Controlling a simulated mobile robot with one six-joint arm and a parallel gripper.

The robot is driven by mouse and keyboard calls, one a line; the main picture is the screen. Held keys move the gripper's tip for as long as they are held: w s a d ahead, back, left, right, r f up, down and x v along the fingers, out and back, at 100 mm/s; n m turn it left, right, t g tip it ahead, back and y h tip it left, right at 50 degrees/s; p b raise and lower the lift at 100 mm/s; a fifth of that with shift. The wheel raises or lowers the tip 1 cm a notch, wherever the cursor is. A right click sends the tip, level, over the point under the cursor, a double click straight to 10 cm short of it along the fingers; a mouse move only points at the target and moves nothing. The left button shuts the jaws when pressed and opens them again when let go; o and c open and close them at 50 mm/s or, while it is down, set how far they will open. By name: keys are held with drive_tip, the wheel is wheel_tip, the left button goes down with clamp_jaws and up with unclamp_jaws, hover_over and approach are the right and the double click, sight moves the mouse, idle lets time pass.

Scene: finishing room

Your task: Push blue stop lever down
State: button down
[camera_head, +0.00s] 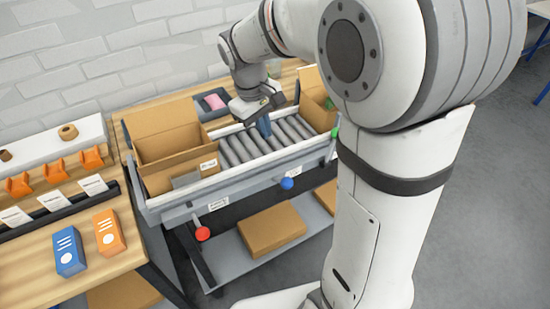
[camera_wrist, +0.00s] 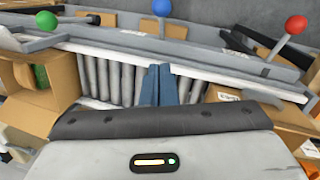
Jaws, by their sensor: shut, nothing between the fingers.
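The blue stop lever's round knob (camera_head: 287,183) is at the front rail of the roller conveyor, near its middle. In the wrist view the blue knob (camera_wrist: 162,8) is at the top edge, partly cut off, beyond the fingertips on a short rod. My gripper (camera_head: 265,127) is above the rollers, behind the front rail and apart from the knob. Its blue fingers (camera_wrist: 160,72) are together, pointing toward the knob side, with nothing between them.
A red knob (camera_head: 202,233) and a green knob (camera_head: 334,133) flank the blue one along the rail. An open carton (camera_head: 165,165) stands on the conveyor's left end and another (camera_head: 318,108) on its right. A flat box (camera_head: 272,230) lies on the lower shelf. The middle rollers (camera_head: 240,148) are clear.

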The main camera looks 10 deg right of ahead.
drive_tip(key=shift+a, duration=0.15)
drive_tip(key=s+d+f, duration=0.1)
drive_tip(key=f, duration=0.5)
drive_tip(key=s+d+f, duration=0.1)
drive_tip(key=d+f, duration=0.1)
drive_tip(key=f, duration=0.4)
drive_tip(key=shift+s+d+f, duration=0.15)
drive_tip(key=shift+s+f, duration=0.05)
drive_tip(key=shift+s, duration=0.15)
drive_tip(key=shift+w, duration=0.1)
